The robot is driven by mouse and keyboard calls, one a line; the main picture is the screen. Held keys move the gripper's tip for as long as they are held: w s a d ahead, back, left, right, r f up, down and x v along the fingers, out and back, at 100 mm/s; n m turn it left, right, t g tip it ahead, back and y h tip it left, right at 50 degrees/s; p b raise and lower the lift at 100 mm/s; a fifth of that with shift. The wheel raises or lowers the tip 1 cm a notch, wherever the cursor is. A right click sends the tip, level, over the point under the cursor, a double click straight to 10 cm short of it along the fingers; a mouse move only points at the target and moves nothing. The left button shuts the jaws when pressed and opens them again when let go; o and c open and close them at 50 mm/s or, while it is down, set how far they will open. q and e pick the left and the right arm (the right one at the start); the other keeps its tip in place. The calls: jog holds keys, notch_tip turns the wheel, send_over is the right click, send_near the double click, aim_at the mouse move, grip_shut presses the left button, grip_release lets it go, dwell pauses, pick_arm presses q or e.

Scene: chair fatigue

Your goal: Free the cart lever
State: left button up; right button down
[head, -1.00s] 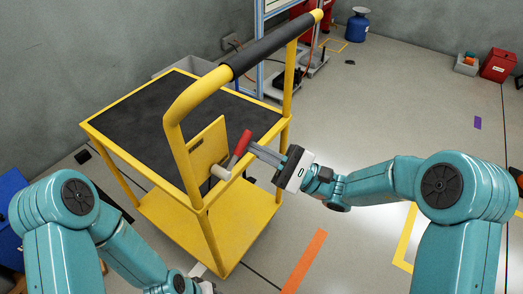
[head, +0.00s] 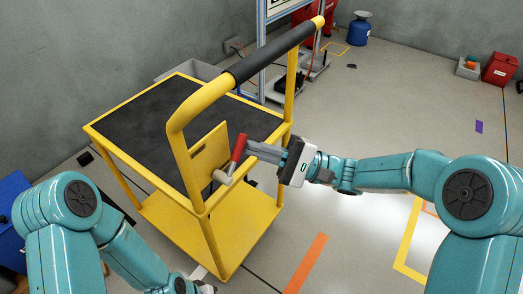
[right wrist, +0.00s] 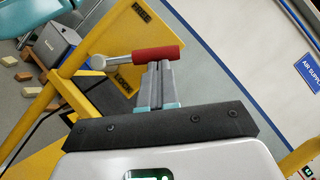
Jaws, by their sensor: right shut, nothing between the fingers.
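The yellow cart (head: 235,225) stands left of centre, with a dark top and a push handle (head: 265,52). Its lever has a red grip (head: 239,147) and a pale metal pivot arm (head: 222,177), mounted beside a yellow plate (head: 209,152). The lever also shows in the right wrist view (right wrist: 155,55), in front of a plate lettered FREE and LOCK. My right gripper (head: 250,148) is shut and empty, its fingertips close to the red grip's right side. I cannot tell whether they touch. My left arm is at lower left; its gripper is at the bottom edge, mostly cut off.
A blue cylinder (head: 359,30) and a red box (head: 499,69) stand far back at the right. A grey bin (head: 185,72) is behind the cart. A blue box (head: 12,215) is at the left edge. The floor right of the cart is largely clear.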

jog(key=r+n+h, duration=0.1)
jog(key=n, duration=0.1)
jog(key=s+a+r+n+g, duration=0.1)
jog(key=n, duration=0.1)
jog(key=shift+s+g+h, duration=0.2)
jog(key=shift+g+h, duration=0.1)
jog(key=shift+h, duration=0.1)
pick_arm(q)
jog(key=shift+w+a+f+b, duration=0.1)
jog(key=shift+f+b, duration=0.4)
jog(key=shift+b, duration=0.05)
jog(key=shift+w+a+f+b, duration=0.1)
jog(key=shift+f+b, duration=0.35)
jog(key=shift+b, duration=0.05)
pick_arm(e)
jog(key=shift+s+a+r+n+h, duration=0.4)
jog(key=shift+s+n+h, duration=0.2)
jog(key=shift+n, duration=0.4)
jog(key=shift+s+a+r+n+h, duration=0.4)
jog(key=shift+s+n+h, duration=0.15)
jog(key=shift+n, duration=0.45)
